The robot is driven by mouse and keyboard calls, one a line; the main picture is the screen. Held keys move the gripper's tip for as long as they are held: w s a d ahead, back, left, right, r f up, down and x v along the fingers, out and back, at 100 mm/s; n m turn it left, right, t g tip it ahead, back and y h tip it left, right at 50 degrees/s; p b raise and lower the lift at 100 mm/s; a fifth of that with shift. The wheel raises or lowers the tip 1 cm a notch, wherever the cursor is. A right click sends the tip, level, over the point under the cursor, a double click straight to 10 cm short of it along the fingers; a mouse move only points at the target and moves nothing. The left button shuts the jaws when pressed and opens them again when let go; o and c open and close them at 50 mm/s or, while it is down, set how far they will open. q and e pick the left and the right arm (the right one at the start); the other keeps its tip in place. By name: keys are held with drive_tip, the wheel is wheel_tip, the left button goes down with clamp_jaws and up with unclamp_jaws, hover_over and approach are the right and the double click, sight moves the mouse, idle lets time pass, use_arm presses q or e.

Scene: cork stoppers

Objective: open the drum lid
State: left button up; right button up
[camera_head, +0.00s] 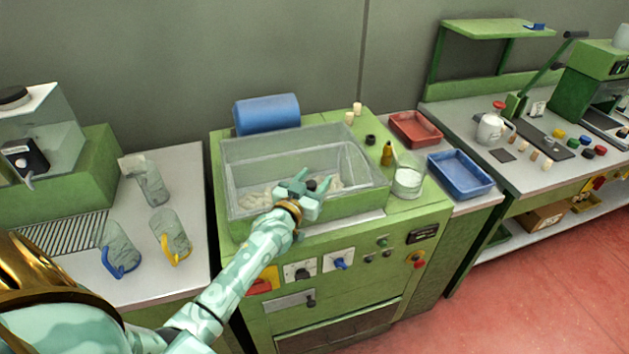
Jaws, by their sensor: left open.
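The green machine (400,215) stands in the middle. On its top is a clear, box-like drum cover (255,150), which I take to be the drum lid; it looks closed, but its edges are hard to make out. Pale cork stoppers (250,201) lie inside, seen through it. My left gripper (306,180) is open at the front of the cover, its fingers beside a small dark piece (312,185) that may be a handle. I cannot tell whether they touch it. My right gripper is not in view.
A blue cylinder (266,112) sits behind the cover.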

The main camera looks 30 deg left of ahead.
use_arm(q)
drive_tip(key=shift+w, duration=0.3)
